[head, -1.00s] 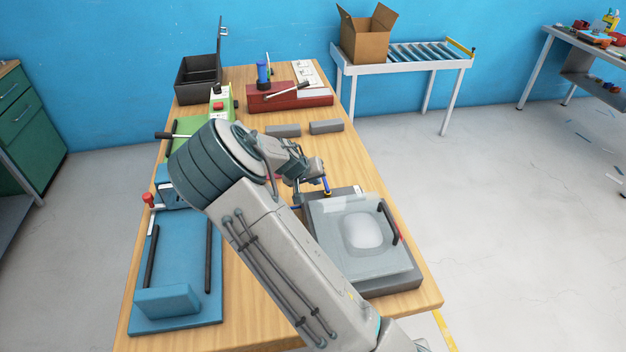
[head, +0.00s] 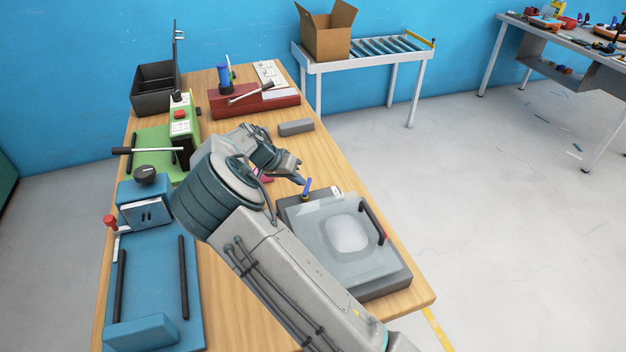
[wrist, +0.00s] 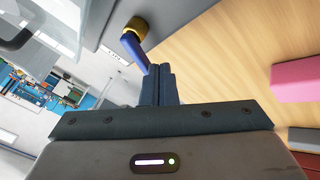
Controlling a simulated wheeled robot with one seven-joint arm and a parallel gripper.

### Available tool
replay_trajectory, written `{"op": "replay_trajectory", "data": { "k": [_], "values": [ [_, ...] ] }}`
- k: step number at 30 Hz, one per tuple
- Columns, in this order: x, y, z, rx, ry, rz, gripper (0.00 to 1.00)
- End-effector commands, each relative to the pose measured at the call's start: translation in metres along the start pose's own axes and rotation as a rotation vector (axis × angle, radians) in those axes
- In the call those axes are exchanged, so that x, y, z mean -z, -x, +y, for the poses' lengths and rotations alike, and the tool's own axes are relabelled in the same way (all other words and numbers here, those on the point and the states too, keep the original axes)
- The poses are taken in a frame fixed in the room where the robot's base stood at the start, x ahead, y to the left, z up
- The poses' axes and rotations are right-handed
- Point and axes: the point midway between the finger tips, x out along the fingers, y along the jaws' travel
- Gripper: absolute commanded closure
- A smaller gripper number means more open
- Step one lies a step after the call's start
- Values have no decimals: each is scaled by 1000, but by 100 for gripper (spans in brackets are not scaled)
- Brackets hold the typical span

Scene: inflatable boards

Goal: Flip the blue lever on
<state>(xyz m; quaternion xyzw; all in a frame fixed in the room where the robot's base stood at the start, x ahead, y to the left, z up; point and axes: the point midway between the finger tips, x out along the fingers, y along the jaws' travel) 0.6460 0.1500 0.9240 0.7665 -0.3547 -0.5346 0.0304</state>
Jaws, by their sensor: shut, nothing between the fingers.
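The blue lever (head: 307,188) stands at the back edge of a grey machine (head: 391,285) with a clear lid, tilted up from its brass-coloured base. In the wrist view the blue lever (wrist: 134,49) runs from a yellow pivot (wrist: 137,27) down toward my fingertips. My gripper (head: 301,181) is shut and empty, just left of the lever in the head view. In the wrist view my gripper (wrist: 160,68) has its fingers together, with the tips right beside the lever's free end. I cannot tell whether they touch.
A blue machine (head: 150,300) with black rails stands at the left. A green machine (head: 160,140), a red machine (head: 255,103) and a black bin (head: 155,88) stand farther back. A grey block (head: 296,127) and a pink block (wrist: 297,78) lie on the wooden table. Bare wood surrounds the blocks.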

Motion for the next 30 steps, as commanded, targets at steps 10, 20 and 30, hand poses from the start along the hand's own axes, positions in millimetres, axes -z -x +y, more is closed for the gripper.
{"op": "replay_trajectory", "data": {
  "k": [10, 20, 30],
  "values": [
    [9, -12, 9, -142, -266, -142, 100],
    [13, -20, 20, -271, -509, -273, 100],
    [12, -18, 22, -294, -550, -294, 100]
  ]
}}
